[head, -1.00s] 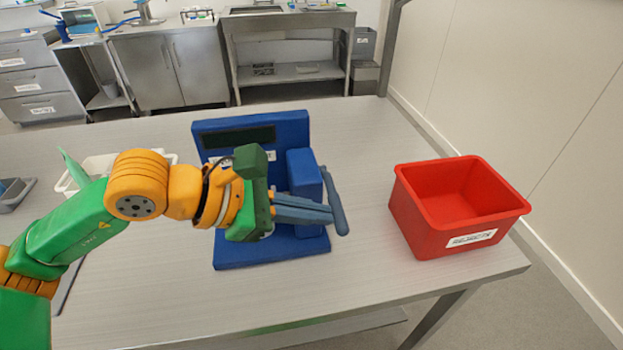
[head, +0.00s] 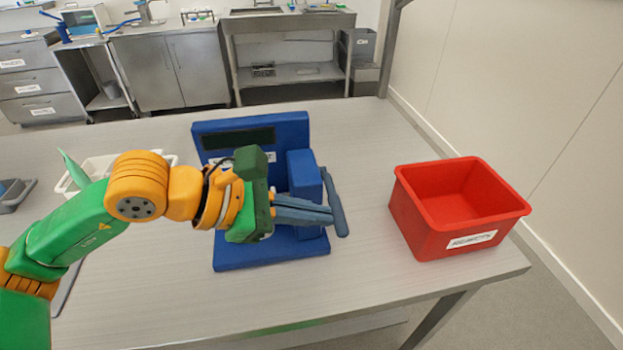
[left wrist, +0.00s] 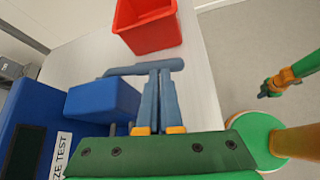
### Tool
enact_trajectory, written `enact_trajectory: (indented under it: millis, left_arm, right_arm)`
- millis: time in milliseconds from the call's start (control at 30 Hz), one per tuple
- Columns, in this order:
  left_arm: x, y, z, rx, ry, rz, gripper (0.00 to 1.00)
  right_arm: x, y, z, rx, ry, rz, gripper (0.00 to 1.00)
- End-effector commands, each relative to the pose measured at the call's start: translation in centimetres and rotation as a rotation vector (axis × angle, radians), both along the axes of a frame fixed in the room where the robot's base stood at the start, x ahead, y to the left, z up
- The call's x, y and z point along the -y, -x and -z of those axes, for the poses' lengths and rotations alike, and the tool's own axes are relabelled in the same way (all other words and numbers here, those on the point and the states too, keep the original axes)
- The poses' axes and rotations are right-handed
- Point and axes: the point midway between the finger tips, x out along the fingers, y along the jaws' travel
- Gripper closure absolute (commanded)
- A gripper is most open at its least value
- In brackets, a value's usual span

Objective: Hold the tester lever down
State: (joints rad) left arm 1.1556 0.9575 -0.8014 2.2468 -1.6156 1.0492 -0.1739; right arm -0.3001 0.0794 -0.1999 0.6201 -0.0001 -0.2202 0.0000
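The blue tester (head: 250,130) stands on the table, with a dark display panel on its upright back plate and a blue block (head: 304,172) at its right. Its lever (head: 334,200) is a grey-blue bar to the right of the block; in the left wrist view the lever (left wrist: 118,71) runs across the fingertips. My left gripper (head: 328,215) has its fingers close together, reaching right in front of the block, tips at the lever. The fingers (left wrist: 158,75) seem to touch the bar, not enclose it. My right gripper (left wrist: 266,91) is small in the left wrist view, off the table.
A red bin (head: 440,235) with a white label stands to the right of the tester. A white tray (head: 98,166) and a grey container (head: 14,197) are at the left, partly behind my left arm. The table front is clear.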

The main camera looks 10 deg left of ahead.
Motion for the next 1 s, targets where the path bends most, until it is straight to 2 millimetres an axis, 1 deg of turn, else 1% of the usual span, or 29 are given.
enact_trajectory:
  millis: [467, 800, 1000]
  left_arm:
    - [0.0, 0.0, -0.1, 0.001, 0.0, -0.001, 1.0]
    - [0.0, 0.0, -1.6, 0.002, 0.001, -0.001, 1.0]
    - [0.0, 0.0, -1.6, 0.0, 0.0, 0.0, 1.0]
  right_arm:
    - [0.0, 0.0, 0.0, 0.0, 0.0, 0.0, 1.0]
    - [0.0, 0.0, -0.9, 0.0, 0.001, 0.0, 1.0]
    - [0.0, 0.0, -0.9, 0.0, 0.001, 0.0, 1.0]
